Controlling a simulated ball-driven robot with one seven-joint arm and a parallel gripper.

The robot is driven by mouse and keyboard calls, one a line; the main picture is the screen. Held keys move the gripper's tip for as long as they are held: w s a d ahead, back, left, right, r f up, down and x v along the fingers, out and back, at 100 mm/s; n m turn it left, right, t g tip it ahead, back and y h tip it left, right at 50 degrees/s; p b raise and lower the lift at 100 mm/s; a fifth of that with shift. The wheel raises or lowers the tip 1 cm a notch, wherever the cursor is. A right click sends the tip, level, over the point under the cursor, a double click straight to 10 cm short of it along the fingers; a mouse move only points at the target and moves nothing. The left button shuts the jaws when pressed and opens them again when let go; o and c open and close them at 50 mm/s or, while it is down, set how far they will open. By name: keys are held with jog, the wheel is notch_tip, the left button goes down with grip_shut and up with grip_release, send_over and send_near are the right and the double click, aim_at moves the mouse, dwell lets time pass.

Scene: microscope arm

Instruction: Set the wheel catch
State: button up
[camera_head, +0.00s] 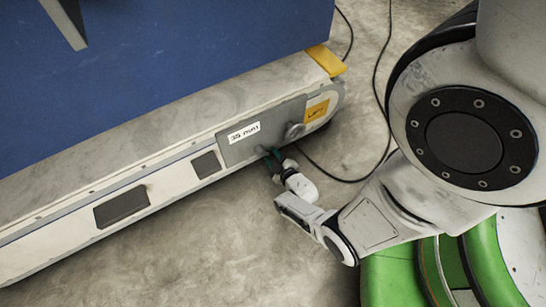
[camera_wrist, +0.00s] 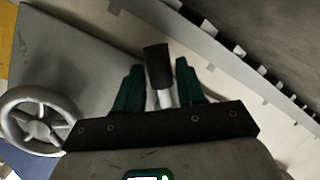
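A grey panel (camera_head: 238,148) is on the side of the long pale base in the head view. A small handwheel (camera_head: 294,131) sits on it, and this spoked wheel (camera_wrist: 40,120) shows at the left in the wrist view. A short lever with a dark grip (camera_wrist: 158,66) and a pale stem stands right of the wheel. My gripper (camera_head: 271,160) is at the panel, just below the wheel. Its green fingers are apart, one on each side of the lever, in the wrist view (camera_wrist: 159,78). I cannot tell whether either finger touches it. In the head view the gripper hides the lever.
The base (camera_head: 178,110) carries a large blue body (camera_head: 190,55). A yellow block (camera_head: 326,61) is at its end, and an orange label (camera_head: 317,110) is beside the wheel. A black cable (camera_head: 379,80) lies on the concrete floor.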

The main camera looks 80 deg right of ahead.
grip_shut()
